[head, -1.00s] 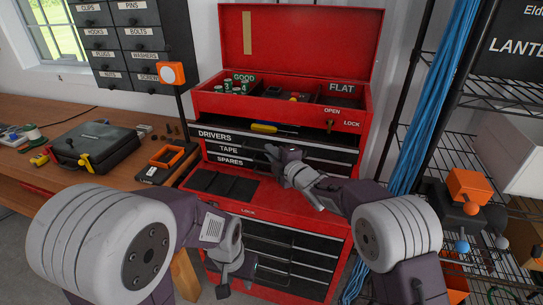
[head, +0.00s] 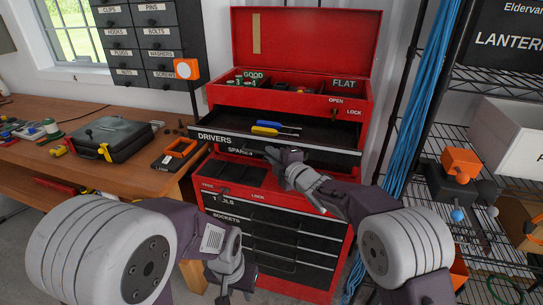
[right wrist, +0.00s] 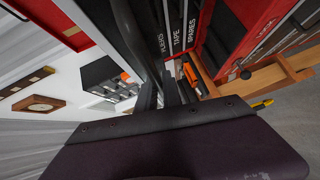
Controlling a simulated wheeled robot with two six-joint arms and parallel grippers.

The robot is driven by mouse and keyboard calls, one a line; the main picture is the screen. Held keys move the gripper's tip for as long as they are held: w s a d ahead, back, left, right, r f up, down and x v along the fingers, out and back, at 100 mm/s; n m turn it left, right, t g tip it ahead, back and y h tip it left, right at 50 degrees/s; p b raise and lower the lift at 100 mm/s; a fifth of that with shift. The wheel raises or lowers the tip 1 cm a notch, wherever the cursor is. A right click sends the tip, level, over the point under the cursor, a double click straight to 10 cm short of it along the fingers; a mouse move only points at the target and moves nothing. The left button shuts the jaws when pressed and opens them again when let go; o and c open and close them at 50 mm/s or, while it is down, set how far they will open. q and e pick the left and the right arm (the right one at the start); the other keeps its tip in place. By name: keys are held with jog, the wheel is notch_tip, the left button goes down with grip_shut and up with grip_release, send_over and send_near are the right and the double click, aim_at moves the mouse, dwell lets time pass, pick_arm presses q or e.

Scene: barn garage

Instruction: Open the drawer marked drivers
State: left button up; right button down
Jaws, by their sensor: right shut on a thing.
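The drawer marked drivers (head: 214,138) is the top drawer below the red tool chest's upper tray. It stands pulled out, with a blue and a yellow screwdriver (head: 267,129) lying inside. My right gripper (head: 272,157) is shut at the front of this drawer, on its handle; the wrist hides the handle itself. The right wrist view shows the drawer labels (right wrist: 177,40) sideways, close by. My left gripper (head: 224,287) hangs low before the lower chest, apart from the drawer; its fingers are too unclear to judge.
The red tool chest (head: 225,93) has its lid up. A wooden bench (head: 90,168) with a black case (head: 108,139) is at left. Blue cables (head: 412,130) and a wire rack with boxes stand at right. The lower drawers (head: 275,240) are shut.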

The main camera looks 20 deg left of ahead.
jog(key=c, duration=1.8)
grip_release()
jog(key=shift+d, duration=0.1)
jog(key=shift+s+d, duration=0.3)
jog(key=shift+d, duration=0.05)
jog(key=b+v, duration=0.2)
jog(key=v, duration=0.6)
